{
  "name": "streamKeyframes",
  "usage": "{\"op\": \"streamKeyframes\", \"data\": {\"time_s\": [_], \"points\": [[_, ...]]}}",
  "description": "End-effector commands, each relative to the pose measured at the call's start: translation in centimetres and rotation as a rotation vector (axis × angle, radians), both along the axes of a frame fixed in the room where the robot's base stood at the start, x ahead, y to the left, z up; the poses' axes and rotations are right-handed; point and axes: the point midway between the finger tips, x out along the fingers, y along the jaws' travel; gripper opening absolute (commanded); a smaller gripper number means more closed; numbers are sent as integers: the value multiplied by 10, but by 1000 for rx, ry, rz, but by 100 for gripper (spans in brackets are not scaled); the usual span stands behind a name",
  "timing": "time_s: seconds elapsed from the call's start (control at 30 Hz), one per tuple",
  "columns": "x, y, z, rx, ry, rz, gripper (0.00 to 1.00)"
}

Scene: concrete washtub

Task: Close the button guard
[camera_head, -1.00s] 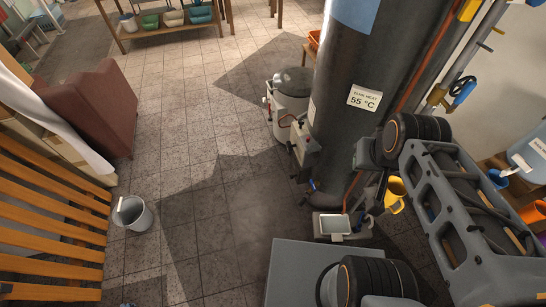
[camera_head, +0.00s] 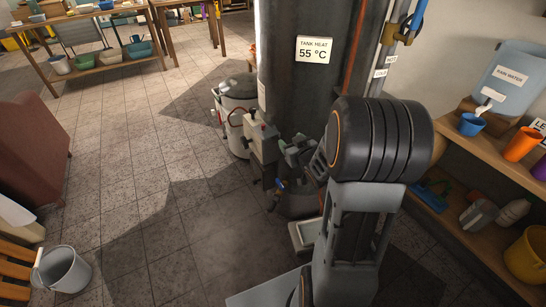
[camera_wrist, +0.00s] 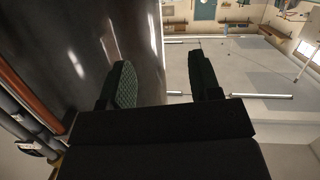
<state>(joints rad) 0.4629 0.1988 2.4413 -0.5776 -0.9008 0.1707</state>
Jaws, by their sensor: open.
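A pale control box (camera_head: 262,143) is mounted low on the front of the dark tank (camera_head: 300,85) in the head view. It has a small reddish part near its top. I cannot make out the button guard or tell whether it is open. My gripper (camera_head: 297,146) is just right of the box, close to the tank, with an apparent gap between them. In the wrist view my gripper (camera_wrist: 164,82) is open, with nothing between its two dark fingers. The tank's dark side fills the left there; the box is not visible.
A white canister (camera_head: 236,95) stands left of the tank. A small tray (camera_head: 303,237) is on the floor at its foot. Shelves with cups and a rain water container (camera_head: 515,75) are at the right. Tiled floor at left is mostly clear; a bucket (camera_head: 62,270) stands there.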

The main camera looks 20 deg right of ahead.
Motion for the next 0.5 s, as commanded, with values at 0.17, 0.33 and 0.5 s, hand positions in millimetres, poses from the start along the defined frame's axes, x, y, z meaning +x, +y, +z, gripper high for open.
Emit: {"op": "streamKeyframes", "data": {"time_s": [0.17, 0.33, 0.5], "points": [[-3, -5, -59, 67, -133, 66, 57], [-6, -6, -73, 103, -205, 101, 57], [9, -4, -75, 114, -227, 113, 57]]}}
